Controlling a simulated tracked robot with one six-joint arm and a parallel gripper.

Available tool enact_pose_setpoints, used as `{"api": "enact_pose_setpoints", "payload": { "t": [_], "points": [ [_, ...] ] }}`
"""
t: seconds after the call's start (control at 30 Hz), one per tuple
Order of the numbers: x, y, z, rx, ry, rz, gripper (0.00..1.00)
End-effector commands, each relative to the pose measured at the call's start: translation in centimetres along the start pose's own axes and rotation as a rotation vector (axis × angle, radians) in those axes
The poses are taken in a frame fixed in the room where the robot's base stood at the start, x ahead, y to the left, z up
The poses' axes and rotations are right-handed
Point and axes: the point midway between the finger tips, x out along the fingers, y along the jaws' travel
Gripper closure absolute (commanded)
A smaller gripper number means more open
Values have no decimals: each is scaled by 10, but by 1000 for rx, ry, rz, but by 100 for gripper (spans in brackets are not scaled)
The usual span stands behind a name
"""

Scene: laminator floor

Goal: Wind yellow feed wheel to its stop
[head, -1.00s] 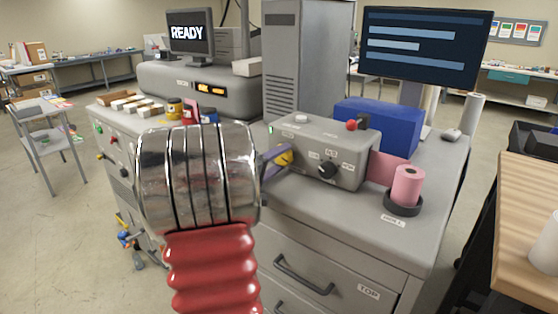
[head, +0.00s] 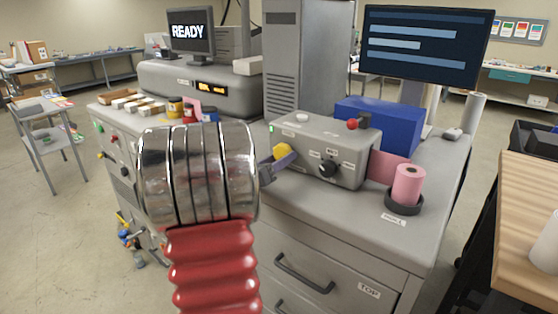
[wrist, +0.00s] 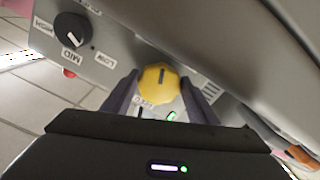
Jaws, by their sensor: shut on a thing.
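The yellow feed wheel (head: 282,152) sits on the left end of the grey control box (head: 323,140). In the wrist view the yellow wheel (wrist: 158,83) has a dark pointer line near its upper middle, and one finger of my gripper (wrist: 160,98) lies on each side of it. My gripper is shut on the wheel. In the head view my gripper (head: 284,161) reaches the wheel from the left, and my arm hides part of the cabinet. Small print below the wheel is partly hidden.
A black selector knob (wrist: 71,30) is beside the wheel on the same box. A red button (head: 352,124) is on top. A pink roll (head: 408,185) stands in a dark holder to the right. A blue box (head: 385,122) is behind.

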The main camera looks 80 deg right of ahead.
Motion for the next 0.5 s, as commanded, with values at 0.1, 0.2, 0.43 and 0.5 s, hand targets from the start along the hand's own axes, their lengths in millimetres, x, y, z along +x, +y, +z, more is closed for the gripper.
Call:
{"api": "enact_pose_setpoints", "payload": {
  "t": [0.1,0.2,0.43,0.5],
  "points": [
    [-1,-3,6,40,-11,-6,69],
    [-1,-3,6,63,-11,-6,69],
    [-1,-4,6,80,-11,-6,69],
    [-1,-4,6,79,-11,-7,69]
  ]
}}
